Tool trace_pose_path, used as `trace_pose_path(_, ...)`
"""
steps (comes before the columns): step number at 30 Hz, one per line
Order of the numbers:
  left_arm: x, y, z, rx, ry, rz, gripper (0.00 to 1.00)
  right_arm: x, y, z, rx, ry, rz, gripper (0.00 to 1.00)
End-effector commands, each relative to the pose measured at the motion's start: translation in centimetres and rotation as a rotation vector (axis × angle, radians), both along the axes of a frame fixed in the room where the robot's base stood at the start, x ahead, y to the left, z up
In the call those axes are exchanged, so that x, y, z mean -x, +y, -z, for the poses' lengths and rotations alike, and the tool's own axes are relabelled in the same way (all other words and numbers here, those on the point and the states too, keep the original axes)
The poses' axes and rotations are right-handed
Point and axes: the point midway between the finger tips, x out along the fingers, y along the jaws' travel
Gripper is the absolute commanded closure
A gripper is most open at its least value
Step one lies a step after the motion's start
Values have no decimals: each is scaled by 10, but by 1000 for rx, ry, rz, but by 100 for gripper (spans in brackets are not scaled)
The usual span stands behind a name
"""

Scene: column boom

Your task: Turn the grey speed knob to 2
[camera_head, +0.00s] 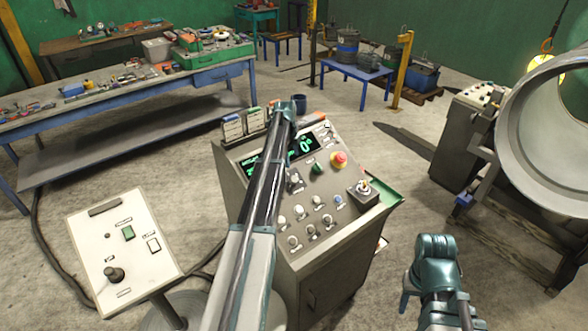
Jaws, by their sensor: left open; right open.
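The control console (320,262) stands in the middle with a sloped face. A dark grey knob (296,182) shows on it just right of my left forearm, partly hidden; its label is too small to read. Several pale grey knobs (299,212) sit in two rows below. My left arm crosses the console, and my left gripper (294,106) is at its top edge, beyond the knobs; its fingers are hard to make out. My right gripper (435,262) is at the lower right, over the floor and away from the console.
The console has a green-lit display (305,145), a red emergency button (339,159) and a joystick box (363,190). A pale panel (125,245) with a black knob stands at the left. A large metal cylinder (530,130) is at the right. Floor is open between console and cylinder.

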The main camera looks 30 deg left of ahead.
Motion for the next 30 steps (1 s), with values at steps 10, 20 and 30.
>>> trace_pose_path(10, -1, 6, 4, -4, -2, 13, 24, 0, 0, 4, 0, 0, -1, 50)
trace_pose_path(20, -7, 5, 35, -4, -2, 13, 24, 0, 0, 35, 0, 0, -10, 50)
trace_pose_path(30, -16, 5, 82, -4, -2, 13, 24, -1, 0, 83, 0, -3, -5, 50)
